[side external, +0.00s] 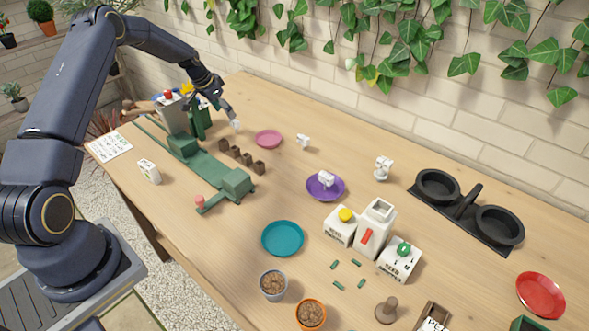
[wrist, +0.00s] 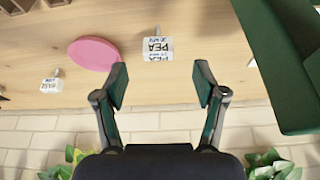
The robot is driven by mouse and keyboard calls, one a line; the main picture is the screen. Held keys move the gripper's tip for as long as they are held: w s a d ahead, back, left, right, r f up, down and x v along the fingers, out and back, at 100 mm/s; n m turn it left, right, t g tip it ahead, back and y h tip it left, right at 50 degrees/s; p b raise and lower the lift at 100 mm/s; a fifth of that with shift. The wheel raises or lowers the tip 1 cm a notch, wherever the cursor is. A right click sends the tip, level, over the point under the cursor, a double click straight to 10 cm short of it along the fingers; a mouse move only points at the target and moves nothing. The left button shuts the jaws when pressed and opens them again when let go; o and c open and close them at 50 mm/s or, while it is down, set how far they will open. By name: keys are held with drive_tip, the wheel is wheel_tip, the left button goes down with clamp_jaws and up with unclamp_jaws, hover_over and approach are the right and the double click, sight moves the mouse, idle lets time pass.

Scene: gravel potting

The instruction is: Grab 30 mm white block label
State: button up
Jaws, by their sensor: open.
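A white block label (wrist: 158,49) printed "PEA", with smaller print too blurred to read surely, stands on the table ahead of my gripper in the wrist view. A small white block (side external: 237,124) shows just below my gripper (side external: 229,112) in the side view. My gripper (wrist: 161,84) is open and empty. The "PEA" block is beyond the fingertips and roughly centred between them, with no finger touching it. Another white label block (wrist: 51,85) stands to the left in the wrist view; its print is too small to read surely.
A pink saucer (wrist: 93,53) lies left of the "PEA" block; it also shows in the side view (side external: 268,139). A dark green object (wrist: 285,60) stands close on the right in the wrist view. Brown cubes (side external: 242,157) lie nearby. The brick wall (wrist: 50,135) runs behind.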

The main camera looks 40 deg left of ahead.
sight(234, 120)
drive_tip(key=x, duration=0.7)
drive_tip(key=shift+w+d+r, duration=0.1)
drive_tip(key=shift+w+d, duration=0.05)
drive_tip(key=shift+w, duration=0.1)
drive_tip(key=c, duration=1)
drive_tip(key=shift+r, duration=0.1)
